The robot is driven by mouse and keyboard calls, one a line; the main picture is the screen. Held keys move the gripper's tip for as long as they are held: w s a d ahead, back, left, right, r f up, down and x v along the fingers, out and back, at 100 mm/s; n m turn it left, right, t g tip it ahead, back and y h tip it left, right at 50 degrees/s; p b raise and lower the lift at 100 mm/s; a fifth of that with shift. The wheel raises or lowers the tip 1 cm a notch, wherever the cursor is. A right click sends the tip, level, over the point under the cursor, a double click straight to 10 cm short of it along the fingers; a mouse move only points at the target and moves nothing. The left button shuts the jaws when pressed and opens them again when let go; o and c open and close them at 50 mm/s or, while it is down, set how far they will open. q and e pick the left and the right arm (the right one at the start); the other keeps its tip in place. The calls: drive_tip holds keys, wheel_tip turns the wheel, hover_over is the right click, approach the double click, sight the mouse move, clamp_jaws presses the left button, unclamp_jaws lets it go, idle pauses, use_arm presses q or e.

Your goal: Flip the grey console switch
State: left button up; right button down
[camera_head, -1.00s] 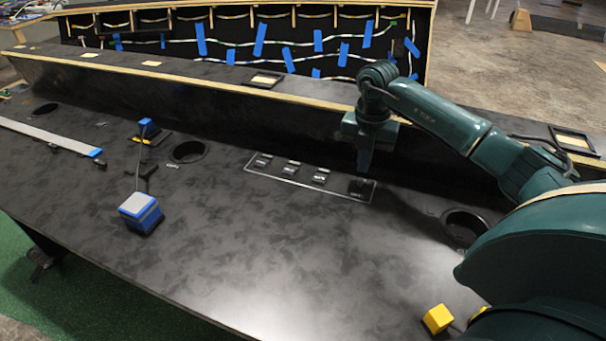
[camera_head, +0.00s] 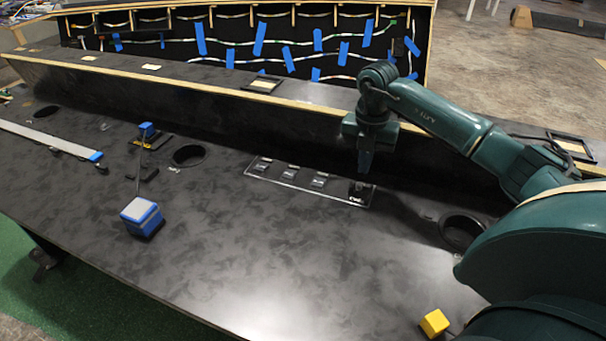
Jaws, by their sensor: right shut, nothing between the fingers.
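A framed switch panel (camera_head: 276,179) lies on the dark console top near the middle. It holds several dark switches in a row with pale marks. The rightmost switch (camera_head: 356,195) is partly hidden by my right gripper; I cannot tell which way it is tipped. My right gripper (camera_head: 364,171) points down with its fingers together and empty. Its tips are at or just above the rightmost switch; I cannot tell whether they touch. No switch stands out clearly as grey. My left gripper is not in view.
A blue and white block (camera_head: 141,214) and a small blue knob (camera_head: 146,130) are at the left of the console top. A yellow block (camera_head: 434,323) is near the front edge. A raised ledge (camera_head: 200,92) runs behind the panel. The front middle is clear.

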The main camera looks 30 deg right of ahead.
use_arm(q)
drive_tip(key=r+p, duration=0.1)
drive_tip(key=p, duration=0.1)
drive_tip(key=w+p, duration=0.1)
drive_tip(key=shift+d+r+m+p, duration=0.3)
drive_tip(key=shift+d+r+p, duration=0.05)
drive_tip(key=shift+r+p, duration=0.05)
use_arm(e)
drive_tip(key=r, duration=0.5)
drive_tip(key=shift+s+a+r, duration=0.15)
drive_tip(key=shift+a, duration=0.15)
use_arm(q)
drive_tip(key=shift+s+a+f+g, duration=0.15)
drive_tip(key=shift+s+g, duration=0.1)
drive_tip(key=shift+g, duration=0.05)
